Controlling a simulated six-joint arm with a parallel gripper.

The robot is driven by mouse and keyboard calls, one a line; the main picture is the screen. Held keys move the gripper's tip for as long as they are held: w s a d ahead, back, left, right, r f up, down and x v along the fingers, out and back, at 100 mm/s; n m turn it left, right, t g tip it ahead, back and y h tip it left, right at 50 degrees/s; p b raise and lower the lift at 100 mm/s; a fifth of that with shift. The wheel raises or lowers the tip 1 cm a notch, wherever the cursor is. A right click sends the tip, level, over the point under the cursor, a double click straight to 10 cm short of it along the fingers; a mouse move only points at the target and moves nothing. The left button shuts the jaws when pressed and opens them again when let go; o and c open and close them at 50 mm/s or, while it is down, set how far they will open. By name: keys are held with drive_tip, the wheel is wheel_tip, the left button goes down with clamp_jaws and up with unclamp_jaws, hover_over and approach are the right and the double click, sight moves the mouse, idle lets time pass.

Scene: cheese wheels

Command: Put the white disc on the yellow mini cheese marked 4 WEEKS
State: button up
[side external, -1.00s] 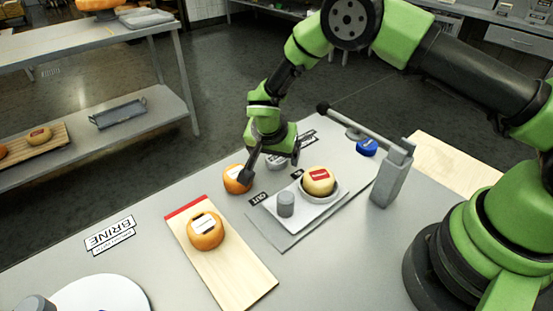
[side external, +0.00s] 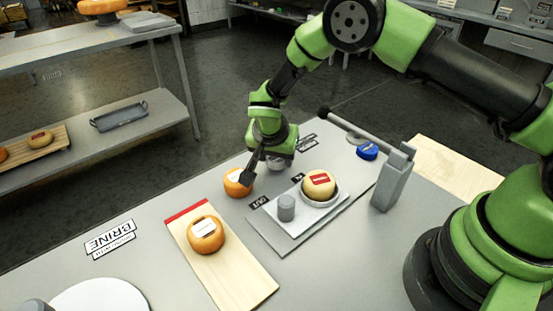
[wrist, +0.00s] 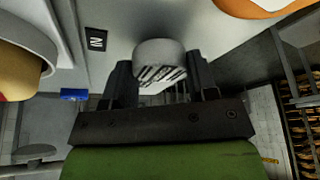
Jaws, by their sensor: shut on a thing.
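My gripper (side external: 265,168) is low over the far part of the table. In the wrist view, its two dark fingers stand on either side of a white disc (wrist: 160,50) and are shut on it. The disc has a dark striped marking and also shows partly behind the gripper in the side view (side external: 281,164). A pale yellow mini cheese (side external: 320,184) with a red label sits in a round dish to the right of my gripper. Its label text is too small to read. It shows at the left edge of the wrist view (wrist: 18,72).
An orange cheese (side external: 236,188) with a white label stands close beside the fingers. Another (side external: 206,240) lies on a wooden board (side external: 237,284). A grey cylinder (side external: 286,209) stands on the tray by the dish. A grey post with a lever (side external: 391,182) and a blue object (side external: 367,151) are at the right.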

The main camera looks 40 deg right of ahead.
wheel_tip(320, 180, up, 7)
drive_tip(key=shift+s+r+m, duration=0.3)
drive_tip(key=shift+r+m, duration=0.05)
drive_tip(key=shift+r, duration=0.2)
drive_tip(key=shift+s+r+m, duration=0.25)
drive_tip(key=shift+r+m, duration=0.1)
drive_tip(key=shift+r, duration=0.2)
drive_tip(key=s+r+m+g, duration=0.5)
drive_tip(key=s+m, duration=0.6)
drive_tip(key=m, duration=0.1)
hover_over(324, 178)
drive_tip(key=a, duration=0.1)
drive_tip(key=f, duration=0.5)
drive_tip(key=shift+w+a, duration=0.1)
drive_tip(key=shift+w, duration=0.15)
drive_tip(key=shift+f, duration=2.25)
drive_tip(key=shift+f, duration=0.2)
drive_tip(key=o, duration=0.9)
drive_tip(key=shift+r, duration=0.15)
